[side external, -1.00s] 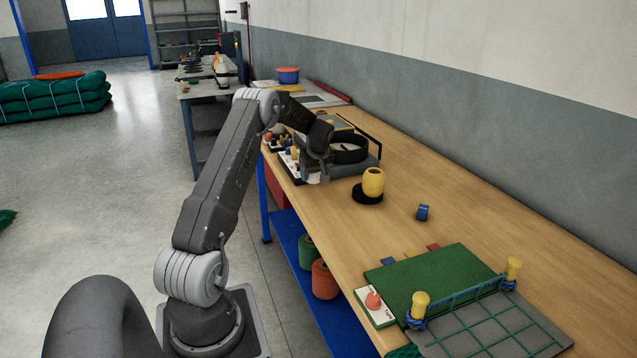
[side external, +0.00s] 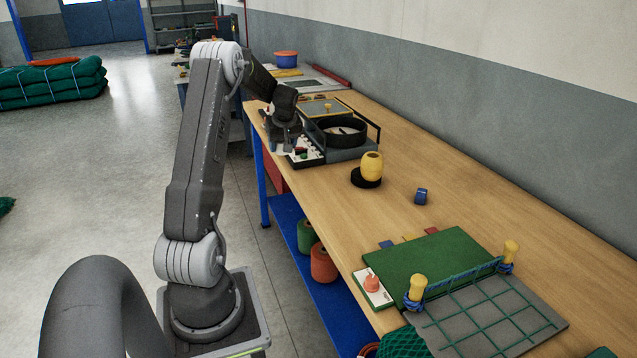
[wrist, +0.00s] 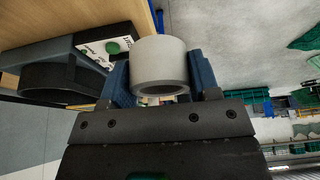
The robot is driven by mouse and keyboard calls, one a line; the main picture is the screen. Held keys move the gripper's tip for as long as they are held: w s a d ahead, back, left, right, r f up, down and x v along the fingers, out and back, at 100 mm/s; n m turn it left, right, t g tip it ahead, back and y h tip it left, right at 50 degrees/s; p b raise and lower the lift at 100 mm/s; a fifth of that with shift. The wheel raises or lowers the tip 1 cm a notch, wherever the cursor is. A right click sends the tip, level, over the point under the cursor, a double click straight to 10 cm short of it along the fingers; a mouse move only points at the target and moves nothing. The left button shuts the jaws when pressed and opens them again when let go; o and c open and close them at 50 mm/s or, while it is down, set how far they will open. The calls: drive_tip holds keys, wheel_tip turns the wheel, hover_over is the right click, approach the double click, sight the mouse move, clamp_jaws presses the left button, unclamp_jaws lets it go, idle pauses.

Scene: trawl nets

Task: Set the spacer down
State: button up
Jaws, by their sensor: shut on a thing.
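The spacer (wrist: 160,62) is a pale grey hollow cylinder, seen in the wrist view with its open end towards the camera. My gripper (wrist: 160,80) is shut on it, with a blue finger on each side. In the side view my gripper (side external: 284,150) is at the bench's left edge, beside a white card with small coloured parts.
A black round tray (side external: 341,132) on a grey base stands right of my gripper. A yellow spool (side external: 371,166) on a black disc, a small blue piece (side external: 421,196) and a green board (side external: 430,262) lie nearer. Bare wood (side external: 440,160) lies beyond the spool.

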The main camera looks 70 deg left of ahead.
drive_tip(key=w+d+m+t, duration=0.25)
drive_tip(key=d+m, duration=0.25)
drive_tip(key=d, duration=0.8)
drive_tip(key=m+h, duration=0.1)
drive_tip(key=m, duration=0.3)
hover_over(360, 229)
drive_tip(key=s, duration=0.1)
drive_tip(key=shift+t, duration=0.35)
drive_tip(key=f, duration=0.6)
drive_tip(key=shift+s+d+f, duration=0.15)
drive_tip(key=shift+d+f, duration=0.1)
drive_tip(key=shift+d, duration=0.1)
drive_tip(key=shift+d+f, duration=0.1)
drive_tip(key=shift+f, duration=0.05)
drive_tip(key=shift+w+f, duration=0.2)
drive_tip(key=shift+f, duration=1.8)
